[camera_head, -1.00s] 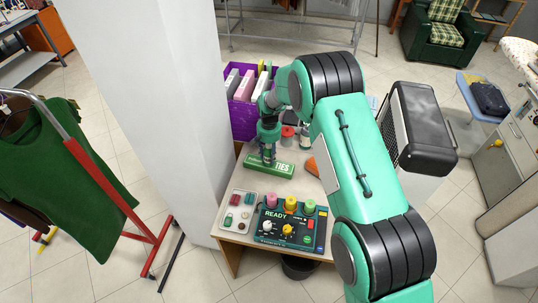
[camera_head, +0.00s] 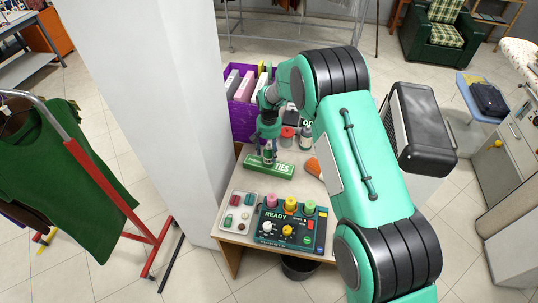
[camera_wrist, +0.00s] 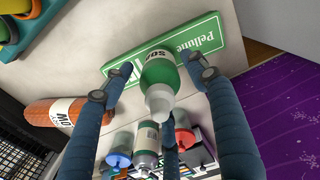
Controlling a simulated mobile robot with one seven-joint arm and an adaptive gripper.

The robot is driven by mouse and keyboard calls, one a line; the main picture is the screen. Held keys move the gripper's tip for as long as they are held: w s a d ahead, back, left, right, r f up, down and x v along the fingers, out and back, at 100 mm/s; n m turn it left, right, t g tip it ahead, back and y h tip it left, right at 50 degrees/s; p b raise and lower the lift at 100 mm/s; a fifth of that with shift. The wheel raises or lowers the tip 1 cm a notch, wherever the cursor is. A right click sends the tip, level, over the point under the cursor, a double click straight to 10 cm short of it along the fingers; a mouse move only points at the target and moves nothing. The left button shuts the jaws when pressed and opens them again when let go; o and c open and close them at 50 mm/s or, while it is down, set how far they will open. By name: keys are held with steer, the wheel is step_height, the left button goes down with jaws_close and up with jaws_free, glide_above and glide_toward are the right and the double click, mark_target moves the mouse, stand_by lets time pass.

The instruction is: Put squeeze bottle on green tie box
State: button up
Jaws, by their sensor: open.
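The green tie box (camera_head: 283,170) lies flat on the table and also fills the top of the wrist view (camera_wrist: 206,36). A squeeze bottle with a green body, a white label and a pale cap (camera_wrist: 158,72) appears upright over the box in the wrist view, its cap towards the camera. Its base seems to meet the box top, but exact contact is hard to tell. My gripper (camera_head: 268,150) is above the box, pointing down. Its blue fingers (camera_wrist: 150,80) are spread around the bottle, with visible gaps. In the head view the fingers partly hide the bottle.
An orange bottle (camera_wrist: 52,112) and several capped containers are close by. A control panel (camera_head: 290,228) and a tray of small parts (camera_head: 237,213) occupy the table's front. A purple bin (camera_head: 243,119) stands behind, and a white pillar (camera_head: 165,120) rises at left.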

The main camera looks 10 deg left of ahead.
mark_target(269, 142)
step_height(269, 142, up, 9)
steer(key=shift+r, duration=0.1)
stand_by(0.3)
stand_by(0.6)
steer(key=shift+d+r, duration=0.25)
steer(key=shift+r, duration=0.15)
steer(key=s+d+r+t, duration=0.1)
steer(key=s+d+r, duration=0.4)
steer(key=d+r, duration=0.4)
steer(key=s+d+r+m+t, duration=0.1)
steer(key=s+d+r, duration=0.45)
steer(key=r, duration=0.55)
steer(key=s+d+r+t, duration=0.1)
steer(key=s+d+r, duration=0.4)
steer(key=d+r, duration=0.5)
steer(key=s+d+r+t, duration=0.1)
steer(key=s+d+r, duration=0.25)
steer(key=s, duration=0.35)
steer(key=s+d+r, duration=0.3)
steer(key=s+d, duration=0.1)
steer(key=s, duration=0.3)
steer(key=s+d+f, duration=0.1)
steer(key=s+d, duration=0.2)
steer(key=s, duration=0.5)
steer(key=s+d+f+m+t, duration=0.1)
steer(key=s+d, duration=0.2)
steer(key=s, duration=0.5)
steer(key=shift+t, duration=0.3)
